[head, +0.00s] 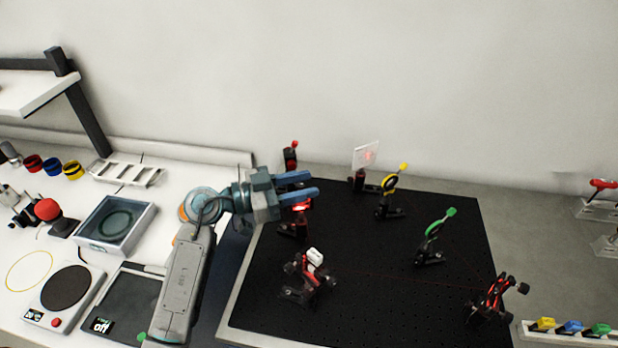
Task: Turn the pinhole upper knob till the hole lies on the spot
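My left gripper (316,185) reaches in from the left over the back left of the black breadboard. Its two blue fingers point right and stand apart, with a gap between them. A dark mount (297,228) with a bright red glow stands just below the fingers and is partly hidden by them; it may be the pinhole mount. I cannot make out its hole or tell whether a finger touches its knob. A red-topped post (291,158) rises behind the gripper. A white card (365,155) at the back shows a faint red spot. My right gripper is not in view.
The breadboard (360,315) also bears a white-topped mount (315,257), a yellow-handled ring (389,184), a green-handled optic (432,238) and a red-and-black mount (493,297). A thin red beam crosses the board. Its front middle is clear.

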